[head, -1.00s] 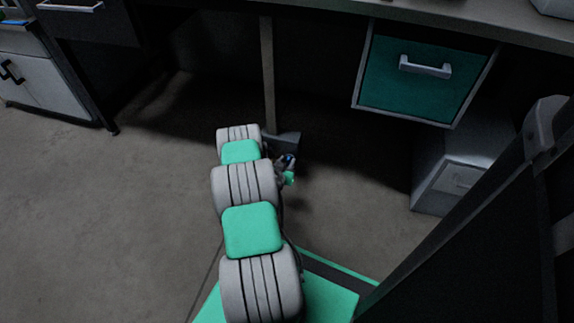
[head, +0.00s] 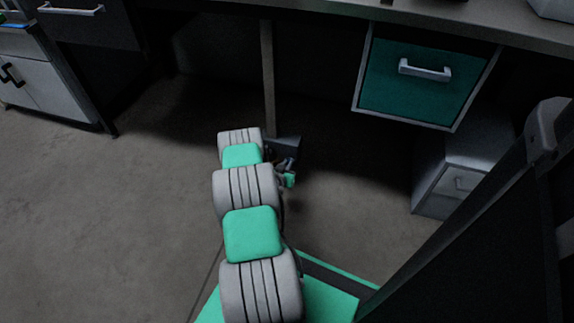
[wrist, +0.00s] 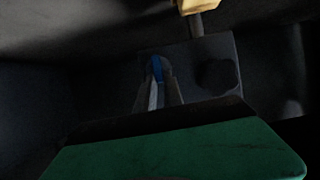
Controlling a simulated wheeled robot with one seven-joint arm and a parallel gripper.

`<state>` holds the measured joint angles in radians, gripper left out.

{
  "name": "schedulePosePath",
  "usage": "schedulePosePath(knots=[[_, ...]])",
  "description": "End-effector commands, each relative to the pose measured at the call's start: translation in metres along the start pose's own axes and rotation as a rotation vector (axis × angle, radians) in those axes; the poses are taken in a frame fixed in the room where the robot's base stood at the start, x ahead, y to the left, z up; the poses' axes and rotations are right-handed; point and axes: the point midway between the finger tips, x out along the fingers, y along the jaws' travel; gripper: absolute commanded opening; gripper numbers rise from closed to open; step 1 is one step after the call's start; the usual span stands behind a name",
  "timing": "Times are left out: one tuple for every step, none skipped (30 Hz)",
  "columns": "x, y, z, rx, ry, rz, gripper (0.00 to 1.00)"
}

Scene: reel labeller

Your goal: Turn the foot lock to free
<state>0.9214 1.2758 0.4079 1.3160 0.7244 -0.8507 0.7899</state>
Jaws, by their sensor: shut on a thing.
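In the wrist view my gripper (wrist: 159,82) is shut on a narrow blue piece (wrist: 156,68), which shows between the fingertips. I take the blue piece to be the foot lock's handle, but its position markings cannot be read. It stands against a dark housing (wrist: 205,52) with a round black knob (wrist: 217,74) to the right of the fingers. In the head view my gripper (head: 289,166) is low under the bench, by the dark housing (head: 284,147) near the foot of a post. The blue piece cannot be made out there.
The bench post (head: 267,80) rises behind the housing. A green drawer (head: 420,85) hangs under the bench on the right, above a pale cabinet (head: 440,190). A cream block (wrist: 197,6) shows at the wrist view's top. The floor at left is clear.

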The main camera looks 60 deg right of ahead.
Motion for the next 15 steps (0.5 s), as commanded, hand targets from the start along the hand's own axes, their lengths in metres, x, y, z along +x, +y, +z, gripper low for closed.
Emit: schedulePosePath(knots=[[-0.0001,0.0002,0.0001,0.0,0.0,0.0,0.0],[-0.0001,0.0002,0.0001,0.0,0.0,0.0,0.0],[-0.0001,0.0002,0.0001,-0.001,0.0,0.0,0.0],[-0.0001,0.0002,0.0002,-0.001,0.0,0.001,0.0],[-0.0001,0.0001,0.0003,-0.002,0.0,0.001,0.0],[0.0,0.0001,0.0004,-0.004,0.0,0.002,0.0],[0.0001,0.0,0.0005,-0.006,0.0,0.003,0.0],[0.0002,-0.0001,0.0006,-0.01,0.0,0.004,0.0],[0.0003,-0.0003,0.0008,-0.016,0.0,0.007,0.0],[0.0004,-0.0005,0.001,-0.022,0.0,0.009,0.0],[0.0005,-0.0008,0.0012,-0.03,0.0,0.012,0.0],[0.0006,-0.0016,0.0017,-0.041,0.0,0.016,0.0],[0.0007,-0.0021,0.0021,-0.051,0.0,0.02,0.0],[0.0007,-0.0024,0.0026,-0.063,0.0,0.025,0.0],[0.0009,-0.0029,0.0029,-0.081,0.0,0.033,0.0]])
